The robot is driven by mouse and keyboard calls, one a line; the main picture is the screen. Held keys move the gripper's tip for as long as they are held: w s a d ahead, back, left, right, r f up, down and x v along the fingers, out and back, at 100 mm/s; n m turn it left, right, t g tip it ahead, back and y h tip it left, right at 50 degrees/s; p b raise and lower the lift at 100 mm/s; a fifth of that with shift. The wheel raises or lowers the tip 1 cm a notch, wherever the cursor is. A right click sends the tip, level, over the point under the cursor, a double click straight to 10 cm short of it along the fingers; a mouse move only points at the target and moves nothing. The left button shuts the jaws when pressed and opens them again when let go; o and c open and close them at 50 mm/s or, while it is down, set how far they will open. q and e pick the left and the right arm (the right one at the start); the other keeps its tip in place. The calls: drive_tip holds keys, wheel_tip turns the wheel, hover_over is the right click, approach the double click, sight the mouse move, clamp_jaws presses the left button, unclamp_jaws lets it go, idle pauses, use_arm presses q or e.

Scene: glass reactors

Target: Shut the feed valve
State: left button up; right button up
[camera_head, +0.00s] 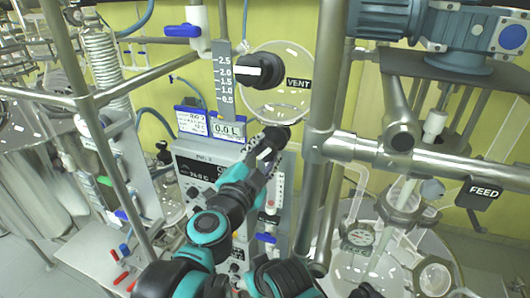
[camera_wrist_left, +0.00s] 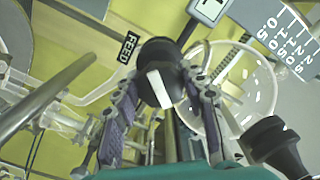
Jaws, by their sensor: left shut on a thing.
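The feed valve is a round black knob (camera_wrist_left: 160,76) with a white bar, beside a FEED label (camera_wrist_left: 128,47) in the left wrist view. My left gripper (camera_wrist_left: 158,92) has one finger on each side of this knob and is shut on it. In the head view my left gripper (camera_head: 264,152) reaches up from the bottom to the black knob (camera_head: 276,137), below the glass vessel. The gripper and wrist cover part of the knob there. My right gripper does not show.
A similar VENT knob (camera_head: 258,70) sits above. A thick steel post (camera_head: 322,100) stands close to the right of my gripper. A horizontal pipe (camera_head: 440,162) carries another FEED tag (camera_head: 480,191). A control box (camera_head: 195,165) is behind my arm. Glassware (camera_head: 370,255) stands lower right.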

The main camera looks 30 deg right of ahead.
use_arm(q)
drive_tip(key=m, duration=0.4)
drive_tip(key=shift+m, duration=1.8)
drive_tip(key=o, duration=1.2)
drive_tip(key=shift+c, duration=0.2)
drive_tip(key=v, duration=1.2)
